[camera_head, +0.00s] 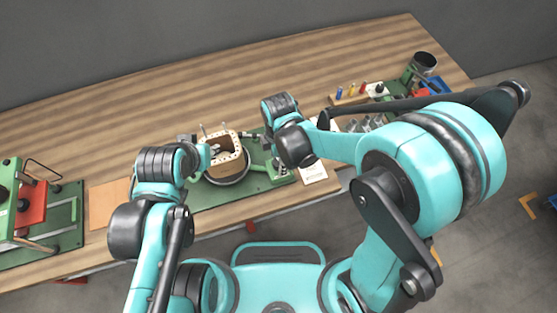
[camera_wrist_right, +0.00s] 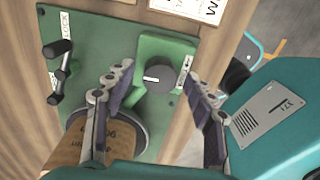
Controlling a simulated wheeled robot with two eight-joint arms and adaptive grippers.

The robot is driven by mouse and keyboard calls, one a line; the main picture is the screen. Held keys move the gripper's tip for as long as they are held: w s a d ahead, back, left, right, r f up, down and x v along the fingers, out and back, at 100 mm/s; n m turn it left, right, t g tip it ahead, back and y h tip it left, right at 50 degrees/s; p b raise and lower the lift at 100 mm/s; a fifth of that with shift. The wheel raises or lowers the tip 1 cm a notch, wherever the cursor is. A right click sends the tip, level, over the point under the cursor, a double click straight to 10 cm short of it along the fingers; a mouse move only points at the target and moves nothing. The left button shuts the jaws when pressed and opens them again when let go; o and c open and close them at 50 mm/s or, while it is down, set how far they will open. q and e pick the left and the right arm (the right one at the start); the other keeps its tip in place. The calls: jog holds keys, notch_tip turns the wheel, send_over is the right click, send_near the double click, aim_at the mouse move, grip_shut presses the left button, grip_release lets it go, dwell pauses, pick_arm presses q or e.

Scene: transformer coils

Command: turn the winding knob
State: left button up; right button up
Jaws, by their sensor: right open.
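The winding knob (camera_wrist_right: 158,76) is a dark round dial with a white mark, on a green housing (camera_wrist_right: 165,50) in the right wrist view. My right gripper (camera_wrist_right: 160,85) is open, one finger to the left of the knob and one to the right, with gaps on both sides. In the head view this gripper (camera_head: 270,142) is over the right side of the green winding machine, and the knob cannot be made out there. My left gripper (camera_head: 207,152) is at the left of the brown coil former (camera_head: 224,170). Its fingers are too small to read.
The machine's green base (camera_head: 240,192) sits on the wooden bench (camera_head: 330,60). Black levers (camera_wrist_right: 58,70) beside a LOCK label stand left of the knob. A red and green device (camera_head: 32,200) is at far left. Small parts and a black cup (camera_head: 425,62) are at right.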

jog(key=c, duration=1.2)
jog(key=shift+o, duration=0.2)
jog(key=shift+m, duration=0.3)
pick_arm(q)
jog(key=shift+f+b, duration=0.3)
pick_arm(e)
jog(key=m, duration=0.3)
jog(key=shift+m, duration=0.3)
pick_arm(q)
jog(key=shift+f, duration=0.25)
pick_arm(e)
jog(key=m, duration=0.4)
pick_arm(q)
jog(key=shift+f+b, duration=0.15)
jog(key=shift+b, duration=0.25)
pick_arm(e)
jog(key=m, duration=0.5)
pick_arm(q)
jog(key=shift+f, duration=0.15)
pick_arm(e)
jog(key=m, duration=0.4)
jog(key=shift+m, duration=0.4)
